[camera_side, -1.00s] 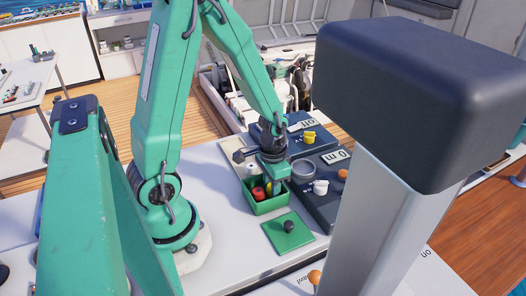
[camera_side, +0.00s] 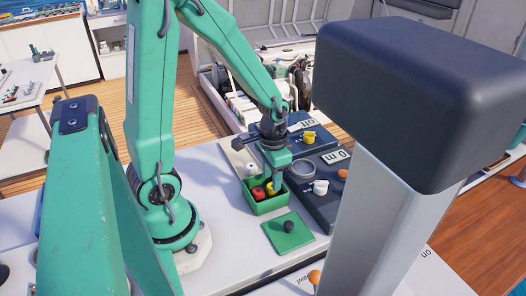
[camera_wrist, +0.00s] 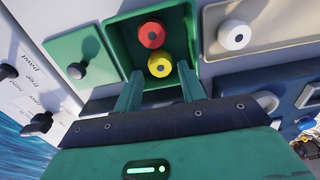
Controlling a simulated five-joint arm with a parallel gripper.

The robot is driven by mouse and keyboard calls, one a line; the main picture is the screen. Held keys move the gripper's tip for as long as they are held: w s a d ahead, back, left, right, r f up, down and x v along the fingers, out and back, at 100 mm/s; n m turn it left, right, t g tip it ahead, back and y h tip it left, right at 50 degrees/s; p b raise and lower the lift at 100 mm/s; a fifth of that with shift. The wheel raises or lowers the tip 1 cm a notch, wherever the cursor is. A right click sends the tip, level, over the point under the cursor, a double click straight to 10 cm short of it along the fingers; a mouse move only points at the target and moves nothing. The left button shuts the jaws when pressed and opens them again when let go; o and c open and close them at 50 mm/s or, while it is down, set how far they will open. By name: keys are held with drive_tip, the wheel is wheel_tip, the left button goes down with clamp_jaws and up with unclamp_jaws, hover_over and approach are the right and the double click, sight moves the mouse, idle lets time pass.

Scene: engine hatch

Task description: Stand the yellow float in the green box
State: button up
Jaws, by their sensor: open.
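The green box (camera_side: 262,208) stands open on the bench; it also shows in the wrist view (camera_wrist: 116,42). The yellow float (camera_wrist: 160,65) is inside it, its round end with a dark centre facing the wrist camera. It also shows in the side view (camera_side: 272,187). A red float (camera_wrist: 151,34) is beside it in the box. My gripper (camera_wrist: 160,84) is open and empty, its fingers apart near the box's edge in the wrist view. In the side view my gripper (camera_side: 277,166) is above the box, clear of the yellow float. The box floor is mostly hidden.
A white float (camera_wrist: 234,36) sits on a pale tray beside the box. A green lid (camera_side: 289,236) with a dark knob lies in front of the box.

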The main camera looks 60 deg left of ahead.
wheel_tip(320, 180, up, 8)
drive_tip(key=shift+r, duration=0.2)
idle(0.3)
idle(0.5)
drive_tip(key=s+d+r+t, duration=0.2)
drive_tip(key=r, duration=0.3)
drive_tip(key=s+d+r+t, duration=0.2)
drive_tip(key=s+r+t, duration=0.1)
drive_tip(key=r, duration=0.3)
drive_tip(key=shift+s+d+r+t, duration=0.15)
drive_tip(key=shift+s+d+t, duration=0.1)
drive_tip(key=shift+d+t, duration=0.1)
